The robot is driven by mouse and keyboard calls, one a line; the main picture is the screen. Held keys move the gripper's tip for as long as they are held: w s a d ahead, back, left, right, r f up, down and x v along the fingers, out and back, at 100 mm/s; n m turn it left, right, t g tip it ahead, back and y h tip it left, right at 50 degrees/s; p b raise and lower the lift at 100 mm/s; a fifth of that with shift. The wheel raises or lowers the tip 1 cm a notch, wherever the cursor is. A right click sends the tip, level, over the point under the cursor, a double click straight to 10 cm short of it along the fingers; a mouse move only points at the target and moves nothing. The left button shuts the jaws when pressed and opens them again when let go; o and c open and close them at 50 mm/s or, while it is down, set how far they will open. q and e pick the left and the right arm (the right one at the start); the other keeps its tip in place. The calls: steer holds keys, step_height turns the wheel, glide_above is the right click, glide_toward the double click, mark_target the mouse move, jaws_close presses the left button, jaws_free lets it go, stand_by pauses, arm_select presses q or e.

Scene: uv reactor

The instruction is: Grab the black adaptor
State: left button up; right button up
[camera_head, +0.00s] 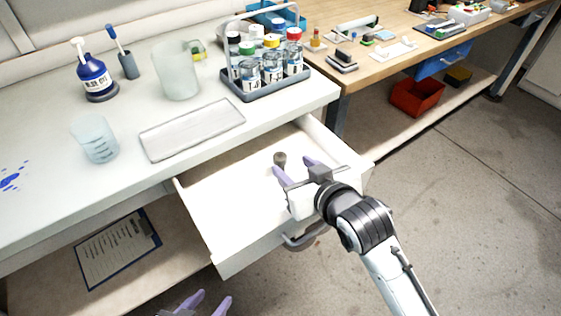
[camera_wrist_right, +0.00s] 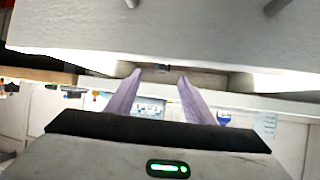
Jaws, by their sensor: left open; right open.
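A small dark adaptor (camera_head: 280,158) sits in the open white drawer (camera_head: 222,202), towards its back right part. My right gripper (camera_head: 291,165) reaches into the drawer, open, with its two purple fingers pointing at the adaptor. The adaptor is just beyond the fingertips, nearer the left finger in the head view. In the right wrist view a small dark thing, probably the adaptor (camera_wrist_right: 162,68), shows between the open fingertips (camera_wrist_right: 160,75). My left gripper (camera_head: 214,297) is open and empty at the bottom edge of the head view, below the drawer front.
The white bench (camera_head: 40,205) above the drawer holds a flat tray (camera_head: 193,130), beakers, a blue bottle (camera_head: 95,78) and a rack (camera_head: 266,90) of capped bottles. The drawer walls surround my right fingers. A clipboard (camera_head: 118,248) lies on the lower shelf. A wooden bench stands at right.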

mark_target(282, 159)
steer(key=x, duration=0.8)
steer(key=shift+w+a+f, duration=0.1)
steer(key=shift+w+a, duration=0.1)
steer(key=shift+a, duration=0.05)
steer(key=shift+c, duration=0.5)
steer(key=c, duration=1)
